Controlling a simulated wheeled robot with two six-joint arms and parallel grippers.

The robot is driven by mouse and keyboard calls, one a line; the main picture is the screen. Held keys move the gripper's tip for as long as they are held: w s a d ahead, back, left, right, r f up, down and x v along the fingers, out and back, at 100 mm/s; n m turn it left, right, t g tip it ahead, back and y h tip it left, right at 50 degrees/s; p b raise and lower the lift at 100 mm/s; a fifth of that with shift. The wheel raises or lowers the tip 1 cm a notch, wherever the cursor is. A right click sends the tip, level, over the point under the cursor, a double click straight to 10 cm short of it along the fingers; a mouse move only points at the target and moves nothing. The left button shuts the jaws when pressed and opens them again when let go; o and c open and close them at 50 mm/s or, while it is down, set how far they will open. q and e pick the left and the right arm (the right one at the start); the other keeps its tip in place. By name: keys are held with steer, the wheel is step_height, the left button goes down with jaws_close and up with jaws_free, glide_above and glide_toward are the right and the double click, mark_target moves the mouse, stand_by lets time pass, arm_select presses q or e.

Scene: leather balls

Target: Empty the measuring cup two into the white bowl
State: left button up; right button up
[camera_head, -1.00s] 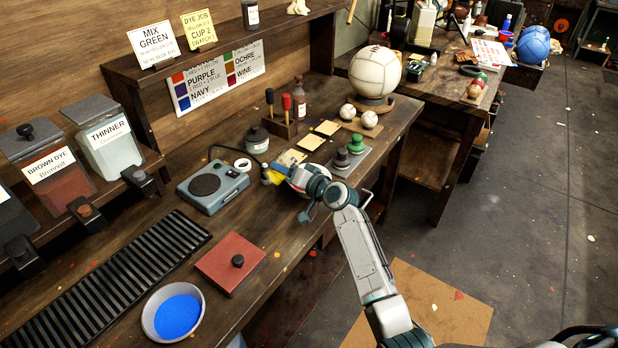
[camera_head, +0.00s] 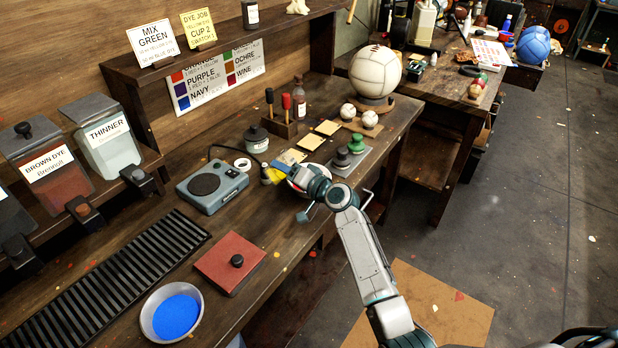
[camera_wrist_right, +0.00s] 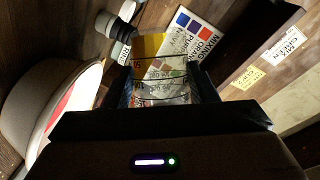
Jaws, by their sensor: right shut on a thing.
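My right gripper (camera_head: 280,174) is over the bench beside the hot plate, shut on a clear measuring cup. In the right wrist view the cup (camera_wrist_right: 160,80) sits between the fingers, with printed marks and yellow at its far end. A white bowl (camera_head: 291,187) is mostly hidden behind my gripper. In the right wrist view a large round white rim (camera_wrist_right: 75,88) with red inside lies left of the cup. I cannot tell how far the cup is tilted. My left gripper is not in view.
The hot plate (camera_head: 212,188) stands left of the gripper.

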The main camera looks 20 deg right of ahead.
steer(key=shift+f+m+b, duration=0.35)
steer(key=shift+m+b, duration=0.1)
steer(key=shift+m, duration=0.05)
steer(key=shift+d+r+m+t+y, duration=0.15)
steer(key=shift+r+m+t+y, duration=0.25)
steer(key=shift+m, duration=0.4)
stand_by(0.6)
steer(key=shift+w+d+r+m+t+b, duration=0.1)
steer(key=shift+d+r+m+t+b, duration=0.1)
steer(key=shift+d+m+b, duration=0.25)
steer(key=shift+w+d+r+m+t+b, duration=0.1)
steer(key=shift+d+m+t+b, duration=0.1)
steer(key=shift+d+m+b, duration=0.3)
stand_by(0.7)
steer(key=shift+d+r+m+t+b, duration=0.2)
steer(key=shift+r+m+t+b, duration=0.25)
steer(key=shift+m+b, duration=0.6)
stand_by(1.5)
